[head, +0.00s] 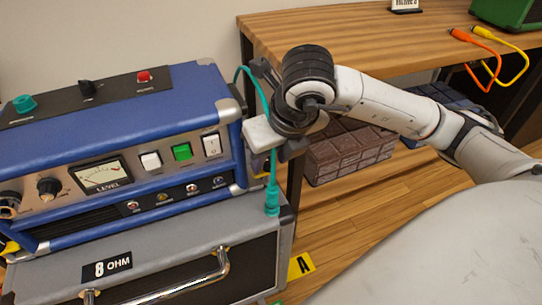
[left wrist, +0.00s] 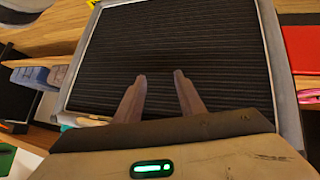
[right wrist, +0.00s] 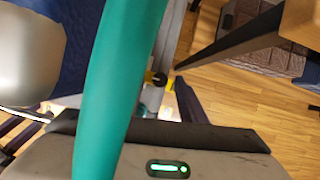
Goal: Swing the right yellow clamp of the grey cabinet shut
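The grey cabinet (head: 60,262) stands under a blue amplifier, with a dark front and a metal handle. A small yellow part (head: 262,172) at its upper right side is mostly hidden by my right gripper. In the right wrist view, a yellow piece with a black knob (right wrist: 158,79) shows ahead, between the finger and a teal cable. My right gripper (head: 276,150) is beside that corner; its right finger stands off centre, its left finger is hidden by the cable. I cannot tell whether it touches the clamp. My left gripper (left wrist: 157,75) is open and empty before a black ribbed panel.
The blue amplifier (head: 120,120) has switches and a meter. The teal cable (right wrist: 125,70) hangs close before my right wrist, its plug (head: 272,195) by the cabinet's edge.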

